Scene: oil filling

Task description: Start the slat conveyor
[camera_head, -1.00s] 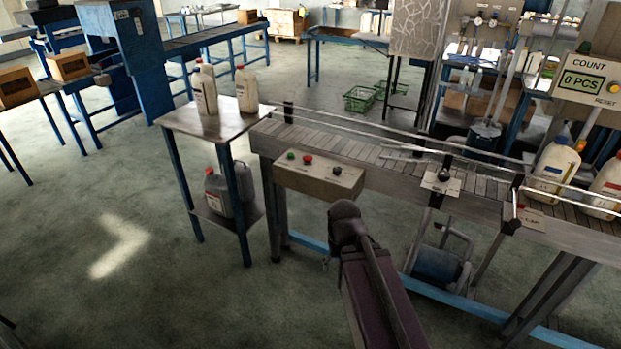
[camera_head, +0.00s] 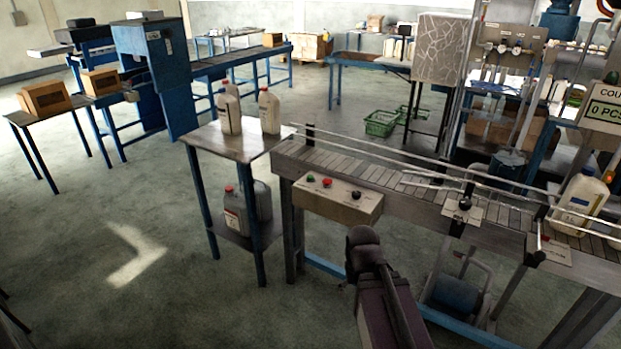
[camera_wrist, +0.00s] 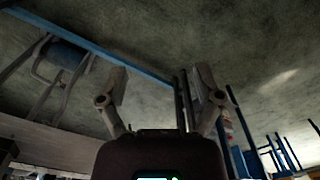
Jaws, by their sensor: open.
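The slat conveyor (camera_head: 375,175) runs from the middle to the right edge in the head view. On its front left end is a control box (camera_head: 338,203) with a green button, a red button and a black knob on top. My arm stands in front of the conveyor, below and right of this box; its far end shows, but the fingers are not clear there. In the wrist view my gripper (camera_wrist: 158,88) is open and empty, with its two fingers apart. Behind them are the floor, the blue rail and the motor (camera_wrist: 62,57) under the conveyor. The buttons are not in the wrist view.
A small table (camera_head: 205,140) with white jugs (camera_head: 229,112) stands just left of the conveyor; grey jugs sit on its lower shelf. A second small panel with a black knob (camera_head: 465,203) is farther right on the conveyor.

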